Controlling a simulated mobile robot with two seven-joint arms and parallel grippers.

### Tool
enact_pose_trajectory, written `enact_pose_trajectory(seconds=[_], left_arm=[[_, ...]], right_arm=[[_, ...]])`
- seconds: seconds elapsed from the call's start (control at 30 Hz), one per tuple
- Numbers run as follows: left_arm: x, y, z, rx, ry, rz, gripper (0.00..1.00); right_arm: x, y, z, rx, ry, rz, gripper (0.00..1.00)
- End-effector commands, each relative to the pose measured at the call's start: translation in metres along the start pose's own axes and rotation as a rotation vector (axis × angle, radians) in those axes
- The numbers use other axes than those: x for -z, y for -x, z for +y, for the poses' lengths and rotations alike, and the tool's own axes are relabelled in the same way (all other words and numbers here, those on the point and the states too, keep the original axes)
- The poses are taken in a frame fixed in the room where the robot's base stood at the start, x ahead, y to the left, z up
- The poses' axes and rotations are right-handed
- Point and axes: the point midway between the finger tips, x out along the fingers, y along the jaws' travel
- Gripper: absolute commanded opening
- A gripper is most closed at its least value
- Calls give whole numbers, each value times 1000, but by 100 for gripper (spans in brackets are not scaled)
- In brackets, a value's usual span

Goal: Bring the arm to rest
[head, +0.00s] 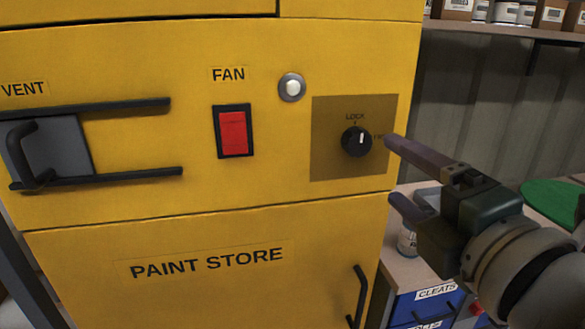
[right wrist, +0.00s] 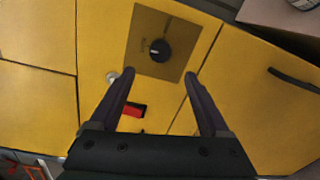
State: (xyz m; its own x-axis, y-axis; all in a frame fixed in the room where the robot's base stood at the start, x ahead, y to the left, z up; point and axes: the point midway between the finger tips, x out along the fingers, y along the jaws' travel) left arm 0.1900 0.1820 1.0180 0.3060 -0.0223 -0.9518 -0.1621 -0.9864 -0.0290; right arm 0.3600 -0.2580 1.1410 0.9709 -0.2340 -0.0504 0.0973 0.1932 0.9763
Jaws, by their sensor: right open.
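My right gripper (head: 390,170) is open and empty in front of the right edge of a yellow cabinet (head: 70,240). Its two fingers stand apart in the right wrist view (right wrist: 158,78), with the cabinet face behind them. A black knob (head: 356,141) on a brown plate (head: 324,168) is just left of the fingertips in the head view; its white mark points roughly up. The knob also shows in the right wrist view (right wrist: 160,50), beyond the fingertips and apart from them. My left gripper is not in view.
The cabinet front carries a red fan switch (head: 233,132), a round button (head: 292,87), a vent slider (head: 45,155) between black rails, and a door handle (head: 358,298). Blue drawers (head: 410,309) stand at the lower right, beside a green disc (head: 553,203). A shelf with boxes (head: 552,14) is behind.

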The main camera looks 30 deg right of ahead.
Motion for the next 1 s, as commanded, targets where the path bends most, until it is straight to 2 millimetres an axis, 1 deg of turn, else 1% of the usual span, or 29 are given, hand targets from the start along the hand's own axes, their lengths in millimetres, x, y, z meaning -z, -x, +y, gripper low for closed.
enact_pose_trajectory(seconds=[0.27, 0.37, 0.47, 0.5, 0.57, 0.6, 0.67, 0.7, 0.77, 0.8, 0.87, 0.9, 0.93, 1.0], left_arm=[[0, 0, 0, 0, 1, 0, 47], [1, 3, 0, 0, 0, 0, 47], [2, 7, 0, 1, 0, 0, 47], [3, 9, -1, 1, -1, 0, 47], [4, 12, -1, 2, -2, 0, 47], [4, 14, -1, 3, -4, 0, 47], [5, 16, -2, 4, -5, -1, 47], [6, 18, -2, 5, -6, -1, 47], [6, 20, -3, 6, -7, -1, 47], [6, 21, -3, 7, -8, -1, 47], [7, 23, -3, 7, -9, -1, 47], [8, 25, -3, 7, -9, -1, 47], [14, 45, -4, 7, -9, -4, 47], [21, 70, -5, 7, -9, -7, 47]], right_arm=[[-1, 0, 0, 5, -12, -5, 80], [-10, 3, -4, 53, -118, -47, 80], [-23, 13, -20, 180, -365, -140, 80], [-25, 20, -30, 257, -494, -185, 80], [-22, 37, -49, 391, -686, -253, 80], [-16, 50, -61, 488, -803, -295, 80], [-4, 72, -76, 633, -949, -352, 80], [6, 88, -84, 731, -1028, -386, 80], [22, 114, -92, 879, -1127, -434, 80], [32, 132, -95, 977, -1179, -465, 80], [48, 162, -97, 1128, -1234, -509, 80], [57, 182, -96, 1229, -1258, -537, 80], [52, 181, -74, 1223, -1259, -539, 80], [45, 181, -49, 1214, -1257, -539, 80]])
